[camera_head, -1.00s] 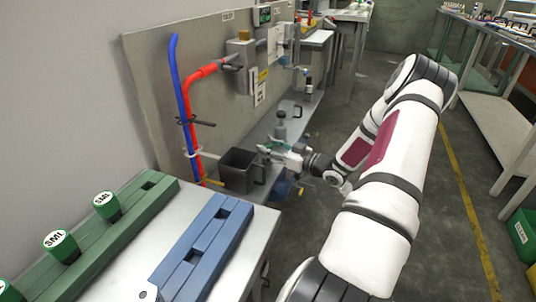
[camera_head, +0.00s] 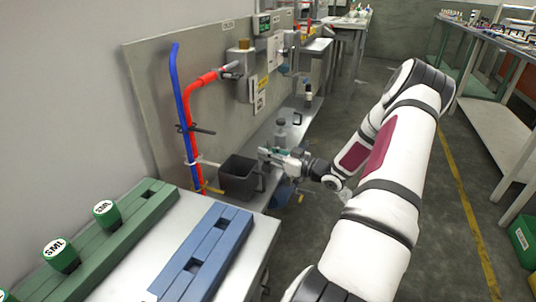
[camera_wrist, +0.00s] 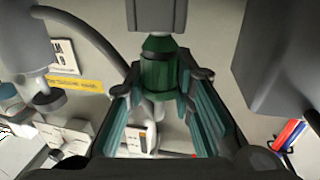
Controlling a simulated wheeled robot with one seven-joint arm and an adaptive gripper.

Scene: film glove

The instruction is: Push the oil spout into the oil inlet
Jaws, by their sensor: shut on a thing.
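My gripper (camera_head: 268,155) is over the low bench by the wall panel, just right of a dark grey open box. In the wrist view, the teal-padded fingers of my gripper (camera_wrist: 161,84) are closed around a dark green collar (camera_wrist: 159,72). A grey block (camera_wrist: 157,15) joins the collar at the top of the picture. This held part appears to be the oil spout, but its full shape is hidden. A small grey upright fitting (camera_head: 281,124) shows just behind my gripper in the head view. I cannot tell which part is the oil inlet.
The dark grey box (camera_head: 239,178) is close beside my gripper. Blue (camera_head: 178,95) and red (camera_head: 187,120) hoses run down the panel (camera_head: 140,90). A blue slotted block (camera_head: 205,250) and green rack (camera_head: 120,235) lie on the front table.

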